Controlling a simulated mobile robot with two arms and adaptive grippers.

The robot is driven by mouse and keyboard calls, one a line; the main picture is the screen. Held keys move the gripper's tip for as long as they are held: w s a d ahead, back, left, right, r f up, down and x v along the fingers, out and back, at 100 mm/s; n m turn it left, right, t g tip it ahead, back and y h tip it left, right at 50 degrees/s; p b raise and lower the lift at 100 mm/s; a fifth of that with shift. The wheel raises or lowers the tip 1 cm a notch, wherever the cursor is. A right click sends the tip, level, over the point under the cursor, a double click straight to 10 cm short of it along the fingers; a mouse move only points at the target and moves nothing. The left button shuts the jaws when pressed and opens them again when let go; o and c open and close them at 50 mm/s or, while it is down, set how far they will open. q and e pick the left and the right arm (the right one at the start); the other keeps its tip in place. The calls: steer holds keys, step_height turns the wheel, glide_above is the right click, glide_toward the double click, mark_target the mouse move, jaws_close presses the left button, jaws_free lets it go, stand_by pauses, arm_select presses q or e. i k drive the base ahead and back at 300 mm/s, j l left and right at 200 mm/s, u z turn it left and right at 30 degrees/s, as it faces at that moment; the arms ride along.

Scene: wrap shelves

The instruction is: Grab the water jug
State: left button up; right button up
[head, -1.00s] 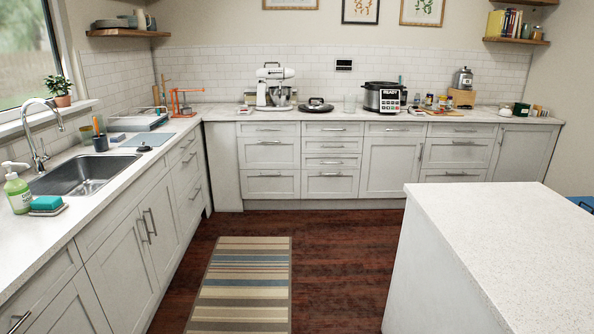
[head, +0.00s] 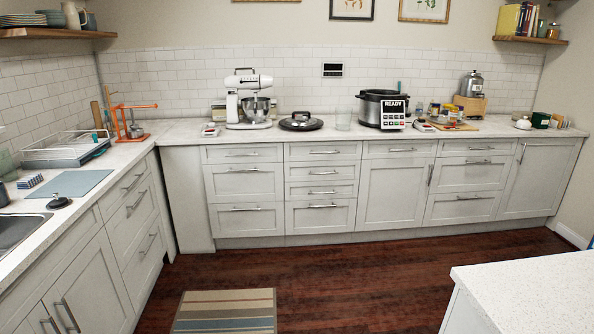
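A cream jug-shaped vessel (head: 73,15) stands on the upper left shelf, partly cut off by the top edge. Neither of my grippers shows in the head view.
A stand mixer (head: 248,100) stands left of the lid. A white island (head: 530,290) takes up the lower right. A striped rug (head: 225,311) lies on the wooden floor, which is open up to the back cabinets (head: 323,187).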

mark_target(343, 114)
steer(key=i, duration=1.8)
steer(key=i+l+z, duration=0.15)
steer(key=i+z, duration=0.2)
steer(key=i, duration=0.5)
steer(key=i+j+z, duration=0.1)
steer(key=i+z, duration=0.3)
steer(key=i, duration=0.4)
